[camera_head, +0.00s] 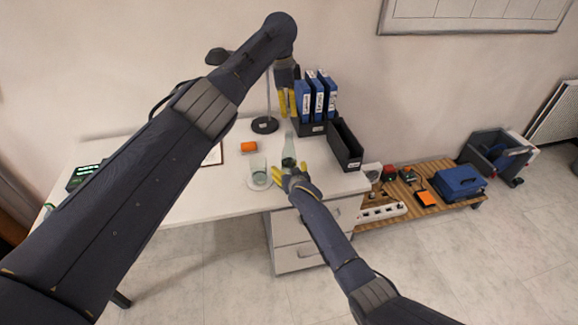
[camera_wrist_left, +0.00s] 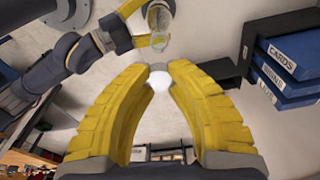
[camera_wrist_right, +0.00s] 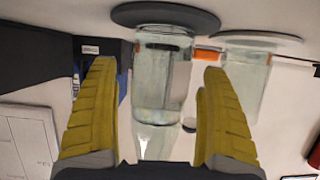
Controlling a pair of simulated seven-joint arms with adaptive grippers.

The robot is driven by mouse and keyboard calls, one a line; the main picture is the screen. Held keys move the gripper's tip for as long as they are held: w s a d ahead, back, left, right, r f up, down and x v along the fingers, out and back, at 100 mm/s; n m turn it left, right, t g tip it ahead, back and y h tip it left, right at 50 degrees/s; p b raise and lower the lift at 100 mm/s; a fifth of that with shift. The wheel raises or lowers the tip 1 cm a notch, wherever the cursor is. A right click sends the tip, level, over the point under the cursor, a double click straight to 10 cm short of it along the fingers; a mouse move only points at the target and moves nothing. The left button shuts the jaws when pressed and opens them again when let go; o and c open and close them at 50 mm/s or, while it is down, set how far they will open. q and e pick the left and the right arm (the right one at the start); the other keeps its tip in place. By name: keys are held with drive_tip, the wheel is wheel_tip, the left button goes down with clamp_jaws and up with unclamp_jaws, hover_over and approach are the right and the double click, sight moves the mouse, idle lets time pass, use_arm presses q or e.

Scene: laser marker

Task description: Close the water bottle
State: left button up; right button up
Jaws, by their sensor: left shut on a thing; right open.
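The clear glass water bottle (camera_head: 289,152) stands upright near the desk's front edge, with a narrow neck at its top. It also shows in the left wrist view (camera_wrist_left: 158,20) and, upside down, in the right wrist view (camera_wrist_right: 160,95). My right gripper (camera_wrist_right: 158,68) is open around the bottle's body, one finger on each side with gaps. My left gripper (camera_head: 287,102) is raised above and behind the bottle, near the binders. Its fingertips (camera_wrist_left: 161,72) are shut on a small cap (camera_wrist_left: 159,82) with a round whitish part; the cap is hard to make out in the head view.
A glass (camera_head: 258,171) stands on a white coaster just left of the bottle. An orange object (camera_head: 249,147) and a lamp base (camera_head: 265,125) are behind. Blue binders (camera_head: 317,95) and a black open holder (camera_head: 345,146) stand to the right. The desk's left front (camera_head: 200,210) is clear.

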idle(0.4)
drive_tip(key=c, duration=1.7)
use_arm(q)
drive_tip(key=shift+s+f, duration=0.1)
drive_tip(key=shift+f, duration=2.35)
drive_tip(key=shift+f, duration=0.15)
drive_tip(key=shift+f, duration=0.75)
drive_tip(key=shift+f, duration=0.55)
use_arm(e)
clamp_jaws()
